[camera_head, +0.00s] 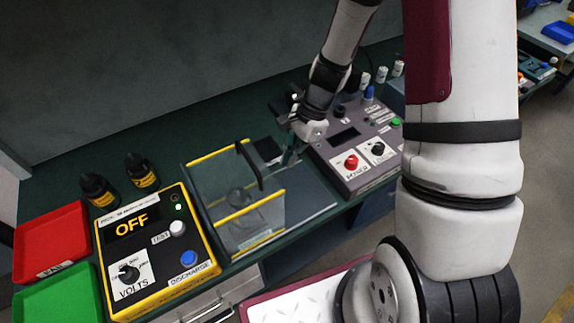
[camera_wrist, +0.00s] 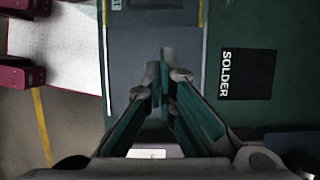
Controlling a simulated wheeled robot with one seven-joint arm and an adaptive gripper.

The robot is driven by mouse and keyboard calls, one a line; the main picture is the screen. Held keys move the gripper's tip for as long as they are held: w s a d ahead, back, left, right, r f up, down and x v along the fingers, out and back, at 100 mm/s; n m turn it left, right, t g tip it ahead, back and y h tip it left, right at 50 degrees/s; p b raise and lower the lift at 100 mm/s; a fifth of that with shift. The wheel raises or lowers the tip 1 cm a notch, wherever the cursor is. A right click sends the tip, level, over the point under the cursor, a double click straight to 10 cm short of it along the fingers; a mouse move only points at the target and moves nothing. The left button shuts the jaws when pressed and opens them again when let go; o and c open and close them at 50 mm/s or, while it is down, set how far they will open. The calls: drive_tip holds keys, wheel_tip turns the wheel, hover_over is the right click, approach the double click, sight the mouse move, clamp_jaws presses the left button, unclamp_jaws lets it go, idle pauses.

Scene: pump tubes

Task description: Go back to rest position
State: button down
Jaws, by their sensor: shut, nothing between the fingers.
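My gripper (camera_head: 288,155) is above the bench between the clear box and the grey control unit, with its fingers pointing down. In the wrist view my gripper (camera_wrist: 167,95) shows its green fingers together at the tips, with nothing between them. The clear box (camera_head: 238,200) with yellow edges and a dark handle stands left of the gripper. The grey control unit (camera_head: 345,180) with a red knob and a black knob is to its right. I cannot tell the exact height of the fingertips above the bench.
A yellow and black meter (camera_head: 152,290) reading OFF stands at left, near a red tray (camera_head: 52,232), a green tray (camera_head: 58,298) and two dark bottles (camera_head: 140,172). A black SOLDER square (camera_wrist: 245,75) lies beside the gripper. Small white containers stand behind the control unit.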

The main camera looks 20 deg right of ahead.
drive_tip(key=v, duration=0.6)
drive_tip(key=shift+d+r+b, duration=0.35)
